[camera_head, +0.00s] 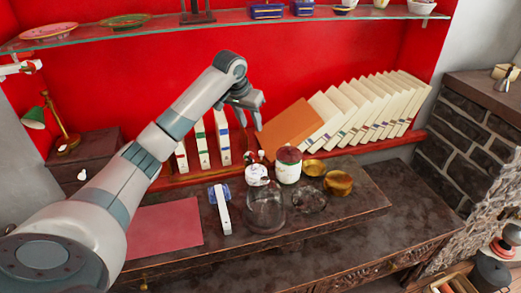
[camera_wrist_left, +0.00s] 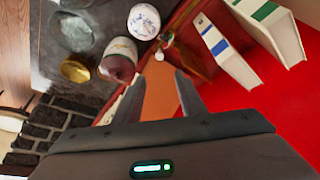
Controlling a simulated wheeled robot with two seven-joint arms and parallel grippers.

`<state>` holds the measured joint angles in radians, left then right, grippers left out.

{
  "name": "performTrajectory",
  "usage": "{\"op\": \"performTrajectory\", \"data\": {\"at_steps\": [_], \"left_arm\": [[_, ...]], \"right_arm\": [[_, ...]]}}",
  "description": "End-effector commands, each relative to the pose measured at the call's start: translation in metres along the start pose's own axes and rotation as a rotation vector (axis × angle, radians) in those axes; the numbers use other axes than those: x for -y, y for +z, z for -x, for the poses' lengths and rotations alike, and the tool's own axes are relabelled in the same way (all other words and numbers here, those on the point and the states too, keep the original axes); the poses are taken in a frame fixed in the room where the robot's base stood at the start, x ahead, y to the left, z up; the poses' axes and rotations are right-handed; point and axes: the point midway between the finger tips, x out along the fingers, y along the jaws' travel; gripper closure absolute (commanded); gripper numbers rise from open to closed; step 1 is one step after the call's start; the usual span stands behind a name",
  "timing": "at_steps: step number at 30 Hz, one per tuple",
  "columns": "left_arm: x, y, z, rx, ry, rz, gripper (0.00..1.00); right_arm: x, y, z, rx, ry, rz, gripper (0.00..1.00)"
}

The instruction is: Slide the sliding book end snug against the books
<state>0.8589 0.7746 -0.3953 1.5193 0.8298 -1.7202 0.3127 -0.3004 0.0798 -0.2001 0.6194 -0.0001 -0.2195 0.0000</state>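An orange-brown panel (camera_head: 290,127), which looks like the sliding book end, stands tilted at the left end of a row of leaning white books (camera_head: 365,105) on the red shelf. It looks close to the nearest book, but I cannot tell whether they touch. My left gripper (camera_head: 257,113) is just left of the panel's upper part. In the left wrist view its fingers (camera_wrist_left: 166,92) are apart, with the orange panel (camera_wrist_left: 160,97) showing between and beyond them. I cannot tell whether they touch it. My right gripper is not in view.
Several upright white books (camera_head: 203,143) stand left of my gripper. A red-lidded jar (camera_head: 288,165), a glass jar (camera_head: 265,209) and brass tins (camera_head: 338,183) stand on the dark wooden counter in front. A glass shelf (camera_head: 200,27) with dishes hangs above.

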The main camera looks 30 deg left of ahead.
Motion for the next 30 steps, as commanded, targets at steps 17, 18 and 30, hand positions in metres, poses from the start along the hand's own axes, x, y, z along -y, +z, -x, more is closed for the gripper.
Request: {"op": "performTrajectory", "data": {"at_steps": [17,18,30], "left_arm": [[-0.001,0.001,-0.062,0.005,0.001,0.002,0.63],[-0.001,0.000,-0.069,0.005,0.001,0.002,0.63],[-0.001,0.000,-0.138,0.004,0.001,0.001,0.63]], "right_arm": [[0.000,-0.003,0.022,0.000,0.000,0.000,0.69],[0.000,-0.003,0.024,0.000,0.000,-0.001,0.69],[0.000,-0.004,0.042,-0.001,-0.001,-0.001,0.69]]}}
